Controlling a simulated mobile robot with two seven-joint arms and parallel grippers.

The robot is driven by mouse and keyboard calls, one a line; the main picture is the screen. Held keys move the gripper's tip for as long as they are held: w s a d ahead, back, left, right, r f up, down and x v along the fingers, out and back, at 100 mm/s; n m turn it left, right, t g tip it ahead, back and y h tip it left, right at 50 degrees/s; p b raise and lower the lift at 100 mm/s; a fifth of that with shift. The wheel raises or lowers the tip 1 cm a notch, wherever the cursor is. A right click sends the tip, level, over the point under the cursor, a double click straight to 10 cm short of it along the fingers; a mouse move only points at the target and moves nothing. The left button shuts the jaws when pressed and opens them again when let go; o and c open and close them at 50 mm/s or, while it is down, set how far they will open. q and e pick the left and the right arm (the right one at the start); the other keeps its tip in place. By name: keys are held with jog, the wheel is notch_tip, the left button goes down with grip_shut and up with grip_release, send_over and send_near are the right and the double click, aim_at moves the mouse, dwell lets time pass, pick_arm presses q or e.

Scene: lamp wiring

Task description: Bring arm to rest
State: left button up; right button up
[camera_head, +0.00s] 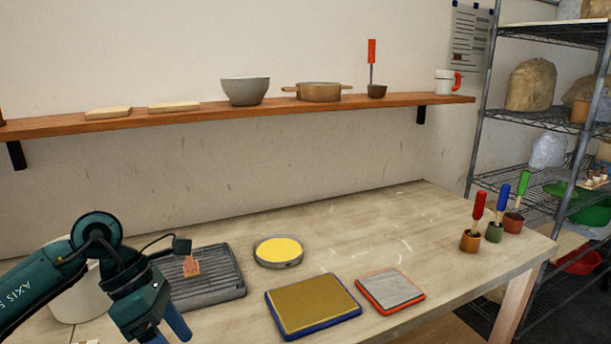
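My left arm, dark teal, comes in from the left edge over the table's front left. Its gripper (172,332) points down near the bottom edge, with bluish fingers partly cut off by the frame. The fingertips are out of view, so I cannot tell whether it is open or shut. No held object shows. My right arm and gripper are not in view.
A ridged grey tray (215,290) with a small orange-pink piece (191,267) lies beside my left arm. A white round container (75,307) stands behind the arm. A yellow disc (278,250), a blue-edged pad (312,304) and a red-edged pad (390,290) lie rightward.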

pick_arm(q)
jog(key=s+d+r+n+t+h, duration=0.25)
jog(key=d+n+h, duration=0.65)
jog(key=d+h, duration=0.65)
jog(key=w+a+f+n+t+y, duration=0.15)
jog(key=f+n+t+y, duration=0.55)
jog(key=n, duration=0.7)
jog(key=w+a+f+n+t+y, duration=0.1)
jog(key=a+f+n+t+y, duration=0.3)
jog(key=n+t, duration=0.7)
jog(key=s+a+f+n+g+y, duration=0.2)
jog(key=s+f+n+g+y, duration=0.4)
jog(key=s+f+n, duration=0.5)
notch_tip(320, 180, down, 5)
jog(key=n+g, duration=0.1)
jog(key=g, duration=0.1)
jog(key=shift+g+y+p, duration=0.35)
jog(key=shift+p, duration=0.05)
jog(key=shift+f, duration=0.1)
